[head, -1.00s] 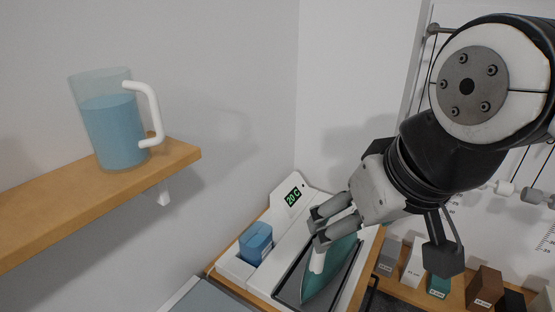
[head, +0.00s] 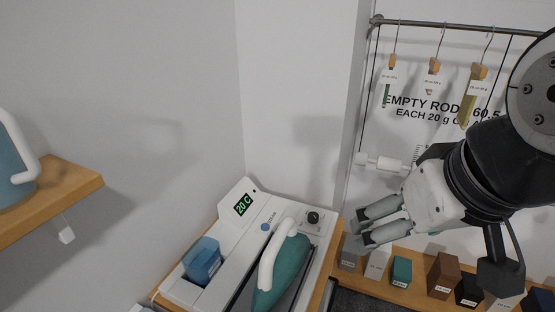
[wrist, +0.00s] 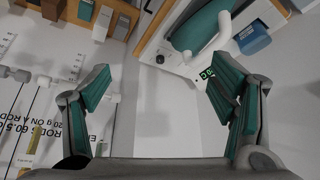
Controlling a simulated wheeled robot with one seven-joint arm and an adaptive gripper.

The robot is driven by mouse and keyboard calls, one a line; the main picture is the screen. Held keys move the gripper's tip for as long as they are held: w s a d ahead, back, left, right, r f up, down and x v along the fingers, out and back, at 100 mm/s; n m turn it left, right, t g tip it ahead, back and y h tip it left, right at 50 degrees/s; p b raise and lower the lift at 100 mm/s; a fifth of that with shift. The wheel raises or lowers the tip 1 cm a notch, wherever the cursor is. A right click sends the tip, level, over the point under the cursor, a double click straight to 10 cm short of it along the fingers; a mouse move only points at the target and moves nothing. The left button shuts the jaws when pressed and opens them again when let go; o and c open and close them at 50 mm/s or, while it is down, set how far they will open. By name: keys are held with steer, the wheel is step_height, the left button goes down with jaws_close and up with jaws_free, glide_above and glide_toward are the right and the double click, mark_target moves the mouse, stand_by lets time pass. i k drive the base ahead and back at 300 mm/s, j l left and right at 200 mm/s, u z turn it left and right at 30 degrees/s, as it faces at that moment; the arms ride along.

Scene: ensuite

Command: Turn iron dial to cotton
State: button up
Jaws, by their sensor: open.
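The iron (head: 285,270), teal with a white handle, rests on a white station (head: 222,235) with a green "20 C" display (head: 243,205). The small dark dial (head: 313,217) is on the station's back right corner; its setting marks are too small to read. My gripper (head: 362,228) is open and empty, to the right of the dial in the head view and apart from it. In the wrist view, the dial (wrist: 160,59) shows between and beyond my open fingers (wrist: 160,90), and the iron (wrist: 200,25) is at the top.
A blue water tank (head: 202,260) sits in the station's left side. A wooden shelf (head: 60,190) with a jug (head: 12,165) is at left. Several labelled blocks (head: 445,272) stand on a ledge at right, below a rod (head: 450,27) with hanging tags.

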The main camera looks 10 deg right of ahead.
mark_target(313, 217)
steer(key=l+u, duration=0.1)
steer(key=l, duration=0.45)
steer(key=i+l+u, duration=0.1)
steer(key=l, duration=0.45)
steer(key=i+l, duration=0.3)
steer(key=l, duration=0.15)
steer(key=u, duration=0.05)
